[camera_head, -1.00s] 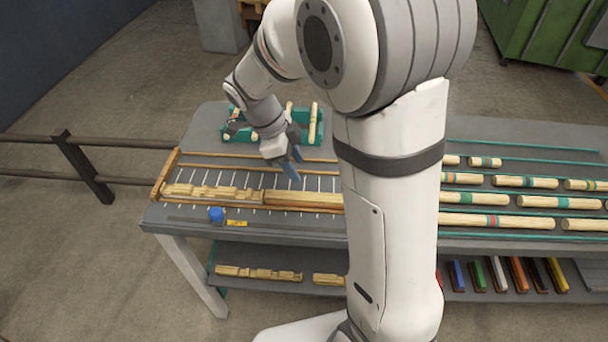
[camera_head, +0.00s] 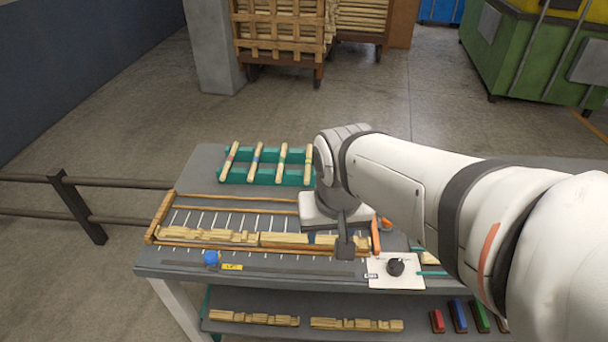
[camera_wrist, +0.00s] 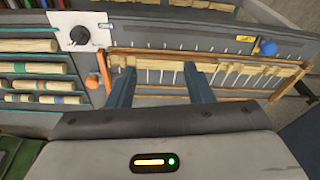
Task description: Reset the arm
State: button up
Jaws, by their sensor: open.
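My gripper (camera_head: 345,245) hangs over the right end of a slotted measuring bed on the grey bench, at the end of my arm. The wrist view shows its two blue fingers well apart with nothing held between them (camera_wrist: 160,88). Below them lies the bed with a row of white marks (camera_wrist: 210,70) and wooden rails. Turned wood pieces (camera_head: 205,237) lie along its front edge in the head view. My arm hides part of the bench at the right.
A green rack (camera_head: 265,168) with several banded spindles stands at the back. A white plate with a black knob (camera_head: 396,267) and a blue knob (camera_head: 211,258) sit at the front. Banded rods (camera_wrist: 35,70) lie beside the bed in the wrist view. A lower shelf holds more pieces (camera_head: 253,318).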

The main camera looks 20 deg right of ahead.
jog(key=shift+s+d+n, duration=0.15)
jog(key=shift+s+n, duration=0.35)
jog(key=shift+n, duration=0.3)
dwell(0.7)
